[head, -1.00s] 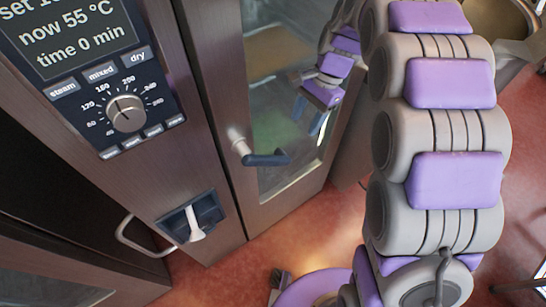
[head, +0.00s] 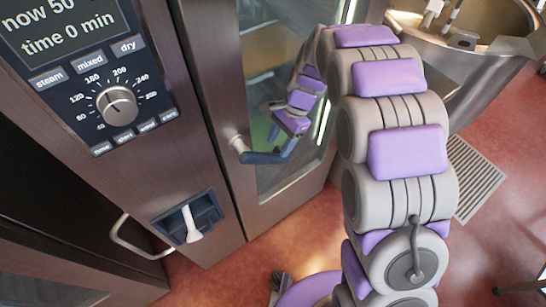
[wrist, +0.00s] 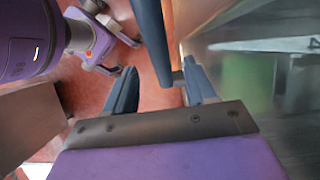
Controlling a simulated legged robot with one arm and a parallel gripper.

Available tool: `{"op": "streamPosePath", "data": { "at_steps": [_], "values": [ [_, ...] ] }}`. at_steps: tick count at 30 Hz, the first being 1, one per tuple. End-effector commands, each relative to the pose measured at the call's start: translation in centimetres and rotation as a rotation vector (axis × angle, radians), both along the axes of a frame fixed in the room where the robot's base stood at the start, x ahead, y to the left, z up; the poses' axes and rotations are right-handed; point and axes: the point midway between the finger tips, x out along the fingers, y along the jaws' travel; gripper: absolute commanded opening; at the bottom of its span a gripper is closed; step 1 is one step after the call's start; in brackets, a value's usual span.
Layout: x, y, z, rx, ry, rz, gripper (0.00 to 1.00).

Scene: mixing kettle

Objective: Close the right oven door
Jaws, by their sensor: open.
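The oven door (head: 213,95), brown metal with a tall glass window (head: 255,70), stands beside the control panel and looks flush or nearly so; I cannot tell whether it is fully shut. Its dark blue lever handle (head: 264,157) sticks out to the right from a metal pivot. My gripper (head: 290,143) is at the free end of that handle, in front of the glass. In the wrist view my gripper (wrist: 160,88) is open, with its blue fingers apart. The handle (wrist: 150,35) shows as a dark blue bar reaching down between them; contact cannot be told.
The control panel (head: 95,85) has a knob and a display. Below it is a white lever in a recess (head: 190,219). A bent metal handle (head: 125,238) sits at lower left. A steel kettle (head: 470,65) and floor grate (head: 480,178) are at right. Red floor lies between.

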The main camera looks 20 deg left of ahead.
Motion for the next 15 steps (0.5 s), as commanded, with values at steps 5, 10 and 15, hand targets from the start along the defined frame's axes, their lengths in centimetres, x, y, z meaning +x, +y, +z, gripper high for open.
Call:
{"op": "streamPosePath", "data": {
  "at_steps": [5,10,15],
  "values": [
    [-1.0,0.8,-3.1,0.0,0.0,0.001,0.55],
    [-1.5,1.3,-5.0,-0.001,-0.002,0.0,0.55],
    [-1.8,1.5,-5.7,-0.001,-0.002,0.0,0.55]
  ]
}}
